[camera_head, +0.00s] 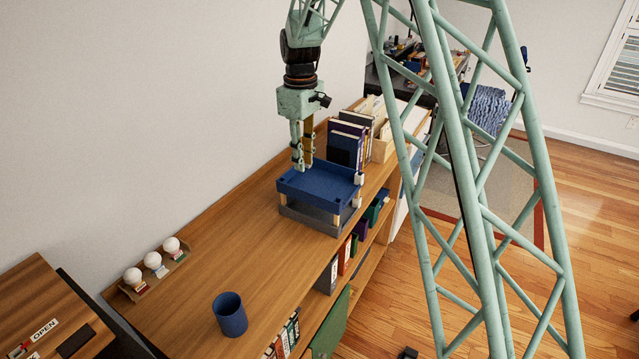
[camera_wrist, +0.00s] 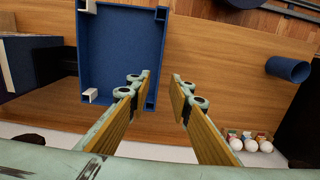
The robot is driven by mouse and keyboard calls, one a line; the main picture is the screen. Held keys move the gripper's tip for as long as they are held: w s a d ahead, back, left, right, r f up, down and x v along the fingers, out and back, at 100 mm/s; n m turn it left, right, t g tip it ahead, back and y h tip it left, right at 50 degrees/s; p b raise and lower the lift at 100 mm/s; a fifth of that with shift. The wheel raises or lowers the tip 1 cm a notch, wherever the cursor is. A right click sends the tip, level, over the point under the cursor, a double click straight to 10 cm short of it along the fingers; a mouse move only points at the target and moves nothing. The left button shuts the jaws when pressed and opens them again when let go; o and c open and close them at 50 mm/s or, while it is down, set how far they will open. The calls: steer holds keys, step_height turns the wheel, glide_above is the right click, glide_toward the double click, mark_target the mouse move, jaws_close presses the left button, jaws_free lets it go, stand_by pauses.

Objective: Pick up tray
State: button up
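The blue tray (camera_head: 322,187) is the upper level of a two-level stack on the wooden shelf top, raised on pale corner posts above a grey lower tray (camera_head: 310,218). My gripper (camera_head: 302,166) points down at the blue tray's back-left edge in the head view. In the wrist view the blue tray (camera_wrist: 112,50) lies at upper left. There my gripper (camera_wrist: 157,82) is open and empty, one finger over the tray's right edge and the other outside it above the wood. I cannot tell whether a finger touches the tray.
Upright books (camera_head: 346,145) and a wooden file box (camera_head: 383,140) stand just behind the tray. A blue cup (camera_head: 230,314) and a small rack with white balls (camera_head: 153,260) stand toward the near end. The shelf top (camera_head: 235,255) between them and the tray is clear. The wall runs along the left.

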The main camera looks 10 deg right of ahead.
steer(key=shift+f, duration=0.15)
stand_by(0.3)
glide_above(305, 201)
steer(key=shift+w+f, duration=0.2)
steer(key=shift+f, duration=4)
steer(key=shift+f, duration=0.1)
steer(key=shift+f+p, duration=0.4)
steer(key=shift+f, duration=2.1)
steer(key=shift+c, duration=0.5)
jaws_close()
